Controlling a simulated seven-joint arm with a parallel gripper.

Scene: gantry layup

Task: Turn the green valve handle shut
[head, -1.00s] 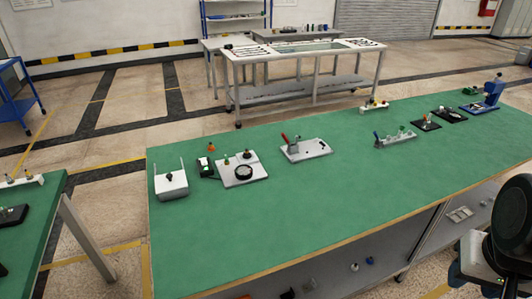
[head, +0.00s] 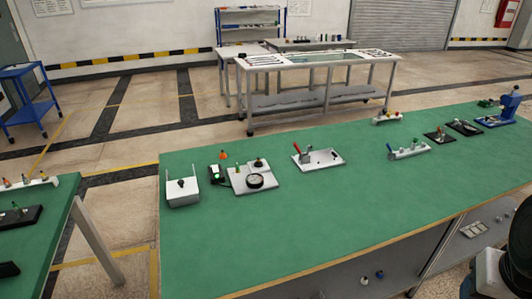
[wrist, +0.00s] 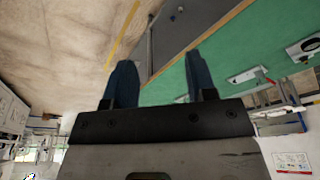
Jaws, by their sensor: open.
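In the head view, a white plate (head: 267,183) on the green bench carries a round black-rimmed gauge (head: 255,181) and a small green upright part (head: 238,169), which may be the green valve handle. It is too small to tell how it is turned. Another green item (head: 487,103) lies at the bench's far right end. My gripper (wrist: 160,85) shows in the wrist view, its two dark blue fingers apart with nothing between them. It is away from the plate and touches nothing visible. The head view does not show its fingers.
The green bench (head: 330,220) has a wide bare front area. A white box (head: 182,193), a black device with a green light (head: 216,174), an orange cone (head: 224,155) and a red-handled fixture (head: 318,158) stand near the plate. More fixtures stand at the right.

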